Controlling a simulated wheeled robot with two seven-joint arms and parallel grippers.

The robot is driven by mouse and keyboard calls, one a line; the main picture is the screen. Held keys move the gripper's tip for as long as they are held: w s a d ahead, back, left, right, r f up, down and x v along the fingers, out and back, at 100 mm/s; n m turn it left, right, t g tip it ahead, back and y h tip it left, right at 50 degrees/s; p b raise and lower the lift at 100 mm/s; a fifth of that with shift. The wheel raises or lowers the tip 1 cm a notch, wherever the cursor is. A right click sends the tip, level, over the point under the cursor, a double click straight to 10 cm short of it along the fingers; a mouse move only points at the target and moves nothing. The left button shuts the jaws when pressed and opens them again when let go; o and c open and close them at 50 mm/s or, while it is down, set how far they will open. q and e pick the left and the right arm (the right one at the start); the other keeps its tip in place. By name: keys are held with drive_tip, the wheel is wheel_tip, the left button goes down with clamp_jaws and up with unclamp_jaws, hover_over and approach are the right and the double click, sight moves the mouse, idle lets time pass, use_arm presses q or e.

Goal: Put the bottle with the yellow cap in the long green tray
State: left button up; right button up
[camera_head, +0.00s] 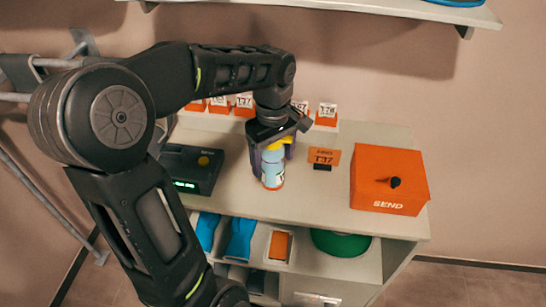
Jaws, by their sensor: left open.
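The bottle with the yellow cap (272,172) stands upright on the pale counter, with a light blue and white body. My left gripper (273,146) reaches down over it from above. Its fingers are open and sit around the cap and upper part of the bottle; whether they touch it, I cannot tell. A green object (341,243) with a rounded edge lies on the shelf under the counter, partly hidden by the top; I cannot tell if it is the long green tray. My right gripper is not in view.
A black device with a green display (190,169) stands left of the bottle. Several orange labelled holders line the back. Blue items (241,236) lie on the lower shelf.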

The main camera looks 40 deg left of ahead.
use_arm(q)
drive_tip(key=shift+r, duration=0.5)
wheel_tip(320, 180, up, 8)
drive_tip(key=shift+r, duration=0.15)
drive_tip(key=shift+r+p, duration=0.7)
drive_tip(key=shift+r, duration=0.25)
drive_tip(key=shift+r+p, duration=0.6)
drive_tip(key=shift+p, duration=0.05)
drive_tip(key=shift+o, duration=0.4)
drive_tip(key=shift+f, duration=0.1)
drive_tip(key=shift+s+a+f+n+b, duration=0.1)
drive_tip(key=shift+a+f+n+b, duration=0.1)
drive_tip(key=shift+f+n+b, duration=1.25)
drive_tip(key=shift+n+b, duration=0.15)
drive_tip(key=shift+b, duration=0.15)
